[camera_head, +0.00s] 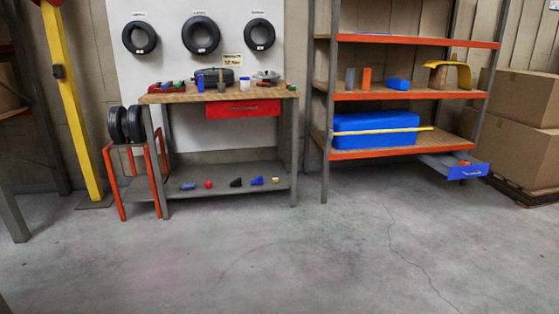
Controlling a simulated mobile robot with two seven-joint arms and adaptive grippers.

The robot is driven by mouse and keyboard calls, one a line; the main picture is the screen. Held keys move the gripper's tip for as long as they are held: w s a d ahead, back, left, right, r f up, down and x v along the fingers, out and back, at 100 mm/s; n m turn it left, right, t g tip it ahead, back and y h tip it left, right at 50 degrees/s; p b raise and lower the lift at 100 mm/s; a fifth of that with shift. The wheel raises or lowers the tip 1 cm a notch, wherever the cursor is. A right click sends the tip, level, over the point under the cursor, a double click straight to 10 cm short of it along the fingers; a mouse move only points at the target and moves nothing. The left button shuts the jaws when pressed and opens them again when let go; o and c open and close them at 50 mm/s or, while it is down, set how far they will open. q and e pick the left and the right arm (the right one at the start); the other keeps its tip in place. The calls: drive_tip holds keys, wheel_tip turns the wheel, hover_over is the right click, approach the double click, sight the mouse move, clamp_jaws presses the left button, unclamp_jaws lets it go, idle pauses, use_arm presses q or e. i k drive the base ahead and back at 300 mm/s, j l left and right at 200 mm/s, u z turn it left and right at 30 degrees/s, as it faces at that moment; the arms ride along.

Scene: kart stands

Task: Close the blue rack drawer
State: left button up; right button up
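The blue rack drawer (468,172) is at the bottom right of the metal rack, below its lowest orange-edged shelf (400,146). It has a blue front with small light marks and grey sides. It is pulled out toward the front right, so part of its inside shows. Something small and orange-red seems to lie in it, too small to make out. Neither of my grippers is in view.
Stacked cardboard boxes (522,150) stand close to the drawer's right. A workbench (160,97) with a red drawer (243,108) is left of the rack. A yellow post (72,100) stands farther left. The concrete floor (290,250) in front is clear.

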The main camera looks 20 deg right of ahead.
sight(446, 163)
drive_tip(key=i+l+z, duration=0.5)
drive_tip(key=i+z, duration=0.25)
drive_tip(key=i+l+z, duration=0.1)
drive_tip(key=i+z, duration=0.45)
drive_tip(key=i, duration=0.4)
drive_tip(key=i+j+z, duration=0.15)
drive_tip(key=i, duration=0.35)
drive_tip(key=i+j+z, duration=0.15)
drive_tip(key=i, duration=0.4)
drive_tip(key=i+j+z, duration=0.25)
drive_tip(key=i, duration=0.2)
drive_tip(key=i+j+z, duration=0.3)
drive_tip(key=i, duration=0.15)
drive_tip(key=i+l+u, duration=0.1)
drive_tip(key=i+l, duration=0.15)
drive_tip(key=i+l+u, duration=0.1)
drive_tip(key=l, duration=0.3)
drive_tip(key=i, duration=0.1)
